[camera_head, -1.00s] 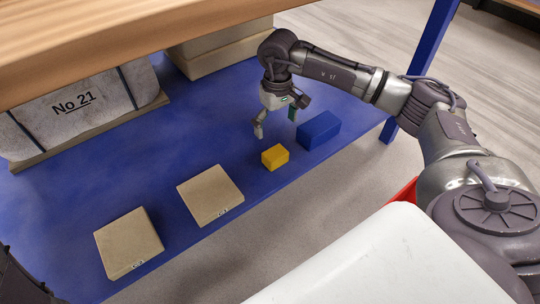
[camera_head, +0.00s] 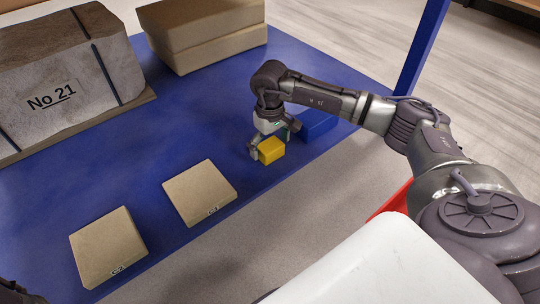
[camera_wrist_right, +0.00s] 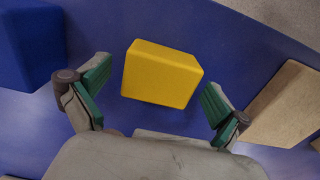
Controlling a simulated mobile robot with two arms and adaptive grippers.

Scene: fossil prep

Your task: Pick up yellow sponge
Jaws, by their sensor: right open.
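The yellow sponge (camera_head: 271,150) is a small block on the blue shelf (camera_head: 180,140). My right gripper (camera_head: 268,146) is just above it and open, with one finger at its left side. In the right wrist view the sponge (camera_wrist_right: 160,75) lies ahead of and between the two green-padded fingers (camera_wrist_right: 156,95), with gaps on both sides. The fingers are not closed on it. In the head view part of the sponge's upper side is hidden by the gripper.
A blue block (camera_head: 318,126) lies right beside the sponge in the head view. Two tan boxes (camera_head: 200,192) (camera_head: 108,246) lie to the left along the shelf's front edge. A grey block labelled No 21 (camera_head: 60,75) and stacked tan boxes (camera_head: 205,35) stand behind.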

